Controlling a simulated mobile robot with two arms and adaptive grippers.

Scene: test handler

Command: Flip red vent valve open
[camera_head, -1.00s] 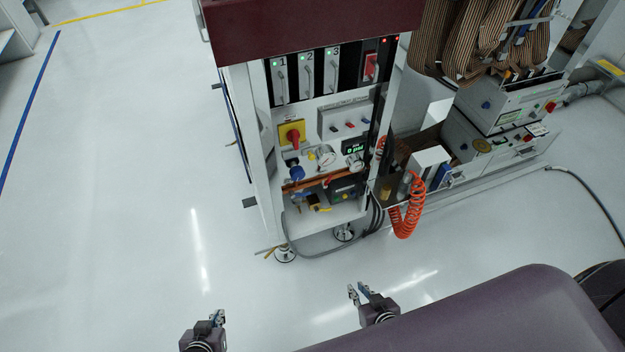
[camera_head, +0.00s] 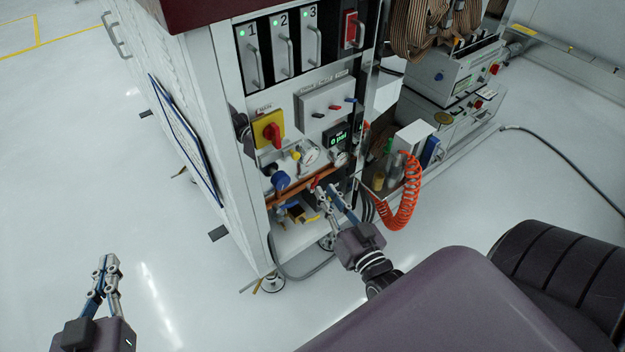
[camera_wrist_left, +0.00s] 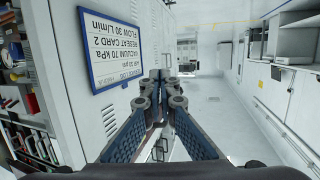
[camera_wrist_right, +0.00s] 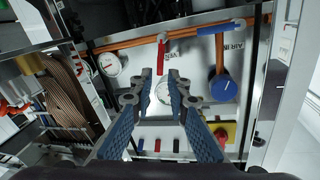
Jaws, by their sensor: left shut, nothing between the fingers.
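My right gripper (camera_wrist_right: 159,80) is open and empty. Its fingertips point at the panel and, in the picture, lie either side of the red handle's free end; I cannot tell the remaining depth or any contact. In the head view the right gripper (camera_head: 328,190) partly covers the lower panel. My left gripper (camera_head: 107,262) is shut and empty, away from the cabinet at left; its fingertips meet in the left wrist view (camera_wrist_left: 162,76).
A blue handle (camera_wrist_right: 220,28) and blue regulator knob (camera_wrist_right: 226,88) sit beside the vent valve. A yellow-red main switch (camera_head: 268,129), gauges (camera_head: 309,154) and a coiled orange hose (camera_head: 402,205) are close by. Floor left of the cabinet is clear.

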